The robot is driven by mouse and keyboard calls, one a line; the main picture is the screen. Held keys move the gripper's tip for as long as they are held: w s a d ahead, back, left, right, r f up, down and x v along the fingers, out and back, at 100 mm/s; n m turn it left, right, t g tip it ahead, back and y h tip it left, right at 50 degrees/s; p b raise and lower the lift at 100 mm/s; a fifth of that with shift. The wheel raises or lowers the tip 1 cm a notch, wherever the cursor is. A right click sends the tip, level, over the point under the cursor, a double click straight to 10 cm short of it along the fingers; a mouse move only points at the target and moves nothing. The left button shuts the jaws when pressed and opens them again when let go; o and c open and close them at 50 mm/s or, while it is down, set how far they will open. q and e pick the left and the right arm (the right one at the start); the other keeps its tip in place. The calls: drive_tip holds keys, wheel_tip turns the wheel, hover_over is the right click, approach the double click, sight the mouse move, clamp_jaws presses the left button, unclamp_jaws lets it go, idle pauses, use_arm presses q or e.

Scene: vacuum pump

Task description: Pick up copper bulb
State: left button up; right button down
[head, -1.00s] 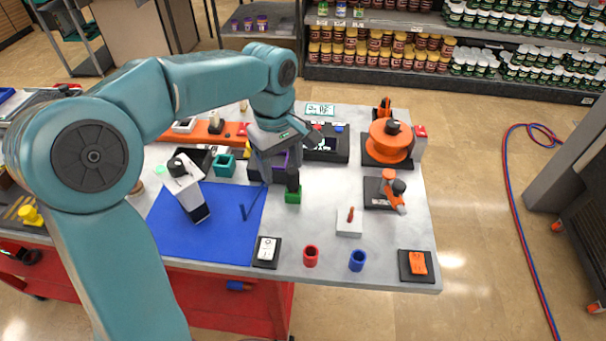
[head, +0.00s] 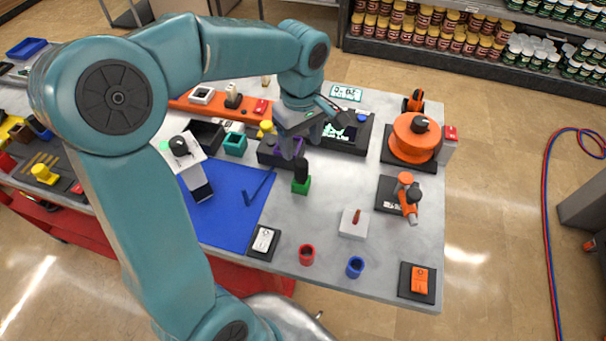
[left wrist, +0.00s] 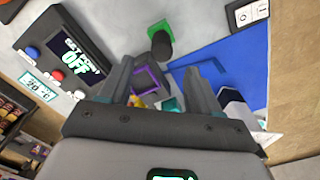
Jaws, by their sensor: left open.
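A small copper-brown piece (head: 357,216), which looks like the copper bulb, stands upright on a white block (head: 352,230) right of the table's middle. My left gripper (head: 291,150) is farther back and to the left, beside the black screen unit and over the purple-rimmed box. It is apart from the copper piece. In the left wrist view its two fingers (left wrist: 160,85) are spread with nothing held between them. The copper piece does not show in that view. My right gripper is not in view.
A black cylinder on a green base (head: 301,185) stands close to my left gripper. The black screen unit (head: 362,135) is behind. A red cup (head: 307,255) and a blue cup (head: 355,267) stand near the front edge. A blue mat (head: 225,222) lies left.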

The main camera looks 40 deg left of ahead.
sight(301, 162)
use_arm(q)
drive_tip(key=f, duration=0.2)
drive_tip(key=shift+s+d+f, duration=0.1)
drive_tip(key=shift+d+f, duration=0.15)
drive_tip(key=shift+f, duration=0.1)
drive_tip(key=shift+a+f, duration=0.25)
drive_tip(key=shift+f, duration=0.45)
drive_tip(key=f, duration=0.1)
drive_tip(key=f+p, duration=0.1)
drive_tip(key=f, duration=0.1)
drive_tip(key=shift+s+d+f, duration=0.2)
drive_tip(key=shift+f, duration=0.1)
drive_tip(key=shift+w+a+f, duration=0.15)
drive_tip(key=shift+w+f, duration=0.1)
drive_tip(key=shift+f, duration=0.3)
drive_tip(key=shift+s, duration=0.1)
drive_tip(key=shift+c, duration=0.3)
drive_tip(key=shift+s+r, duration=0.1)
drive_tip(key=c, duration=1.1)
